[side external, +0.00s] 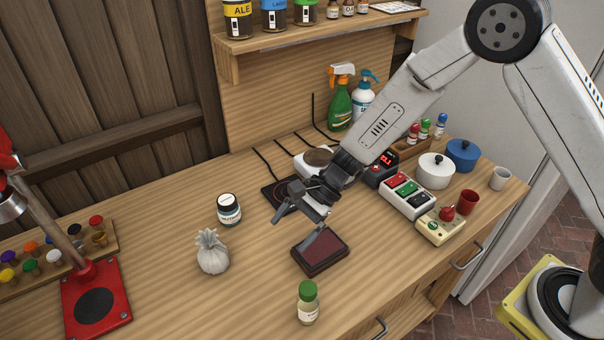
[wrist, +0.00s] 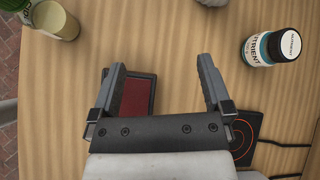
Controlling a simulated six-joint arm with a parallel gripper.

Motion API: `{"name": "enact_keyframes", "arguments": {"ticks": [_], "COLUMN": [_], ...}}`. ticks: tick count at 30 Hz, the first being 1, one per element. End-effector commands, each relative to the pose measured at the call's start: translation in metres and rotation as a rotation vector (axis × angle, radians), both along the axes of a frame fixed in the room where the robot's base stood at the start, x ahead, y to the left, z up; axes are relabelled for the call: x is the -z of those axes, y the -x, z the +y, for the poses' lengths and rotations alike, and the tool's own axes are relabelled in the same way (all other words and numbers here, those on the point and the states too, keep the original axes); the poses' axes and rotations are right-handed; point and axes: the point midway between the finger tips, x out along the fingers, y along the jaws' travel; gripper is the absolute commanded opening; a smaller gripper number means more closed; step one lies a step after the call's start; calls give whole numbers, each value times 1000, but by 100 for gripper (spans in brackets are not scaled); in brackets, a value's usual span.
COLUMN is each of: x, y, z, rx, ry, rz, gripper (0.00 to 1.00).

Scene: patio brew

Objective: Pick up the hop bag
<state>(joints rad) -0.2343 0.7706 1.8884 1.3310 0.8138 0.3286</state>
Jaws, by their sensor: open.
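In the wrist view only a pale sliver at the top edge, probably the hop bag (wrist: 212,2), shows. My gripper (side external: 292,233) is open and empty, above the bench to the right of the bag and clear of it. In the wrist view its two fingers (wrist: 162,65) are spread wide with bare wood between them and part of a dark red pad behind the left finger.
The dark red pad (side external: 322,250) lies below my gripper. A nutrient jar (side external: 229,211) stands just behind the bag. A green-capped bottle (side external: 307,304) is at the front. A red stand (side external: 97,305) and a rack of coloured caps (side external: 40,262) are left. A hot plate (side external: 277,193) is behind.

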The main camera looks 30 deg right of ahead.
Motion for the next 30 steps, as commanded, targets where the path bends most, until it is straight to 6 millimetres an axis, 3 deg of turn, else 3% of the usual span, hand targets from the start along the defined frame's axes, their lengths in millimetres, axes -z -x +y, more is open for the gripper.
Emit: {"name": "enact_keyframes", "arguments": {"ticks": [6, 12, 30], "x": [20, 32, 43], "y": [-28, -49, -60], "z": [46, 74, 98], "rx": [187, 318, 373], "ry": [-190, -328, -390], "rz": [135, 221, 257], "gripper": [100, 100, 100]}}
